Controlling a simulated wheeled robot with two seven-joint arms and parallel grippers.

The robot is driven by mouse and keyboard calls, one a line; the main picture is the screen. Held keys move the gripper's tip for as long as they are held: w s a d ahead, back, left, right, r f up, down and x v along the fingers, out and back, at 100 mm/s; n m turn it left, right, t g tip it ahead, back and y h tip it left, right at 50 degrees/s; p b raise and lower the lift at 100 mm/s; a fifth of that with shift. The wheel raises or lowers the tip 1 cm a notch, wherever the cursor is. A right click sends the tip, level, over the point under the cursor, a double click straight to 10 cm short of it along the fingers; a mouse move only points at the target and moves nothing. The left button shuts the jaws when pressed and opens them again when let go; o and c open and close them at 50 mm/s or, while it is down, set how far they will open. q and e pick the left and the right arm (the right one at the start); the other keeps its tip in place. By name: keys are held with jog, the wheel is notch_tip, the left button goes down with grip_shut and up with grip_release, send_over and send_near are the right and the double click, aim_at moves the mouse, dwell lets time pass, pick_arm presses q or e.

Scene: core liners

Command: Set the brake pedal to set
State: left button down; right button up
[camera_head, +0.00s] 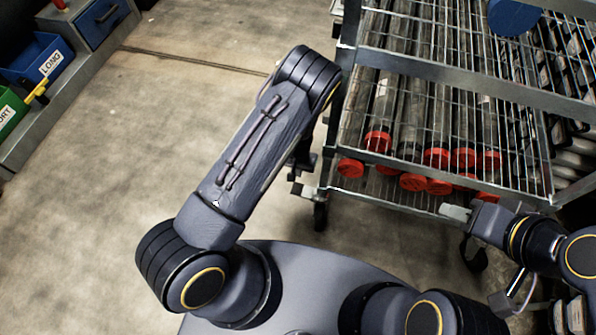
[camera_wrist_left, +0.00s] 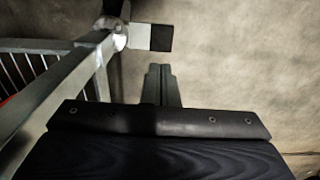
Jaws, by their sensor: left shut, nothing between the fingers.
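The brake pedal (camera_head: 303,190) is a small black and pale plate at the near left corner of the cart, low by a caster. In the left wrist view the pedal (camera_wrist_left: 150,37) sticks out sideways from the end of the cart's rail, just beyond my fingertips. My left gripper (camera_wrist_left: 161,70) is shut and empty, with a visible gap to the pedal in the picture. In the head view my left gripper (camera_head: 301,160) is partly hidden behind my forearm, close above the pedal. My right gripper (camera_head: 455,212) is by the cart's front edge; its finger opening is unclear.
The cart (camera_head: 345,192) has wire shelves with several tubes with red caps (camera_head: 412,182). A caster (camera_head: 320,215) stands under its left corner. Blue and green bins (camera_head: 35,58) sit on a bench at the far left. The floor (camera_head: 130,150) between is clear.

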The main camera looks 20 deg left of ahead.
aim_at(294, 187)
pick_arm(q)
notch_tip(294, 187, down, 11)
jog(key=b, duration=0.3)
jog(key=shift+r, duration=0.2)
jog(key=shift+f+b, duration=0.1)
jog(key=shift+b, duration=0.25)
jog(key=shift+a+f+h+b, duration=0.4)
jog(key=shift+f+h+b, duration=0.2)
jog(key=shift+h+b, duration=0.55)
jog(key=shift+a+f+h+b, duration=0.1)
jog(key=shift+f+h+b, duration=0.3)
jog(key=shift+b, duration=0.35)
jog(key=shift+a+f+b, duration=0.15)
jog(key=shift+f+b, duration=0.35)
jog(key=shift+b, duration=0.3)
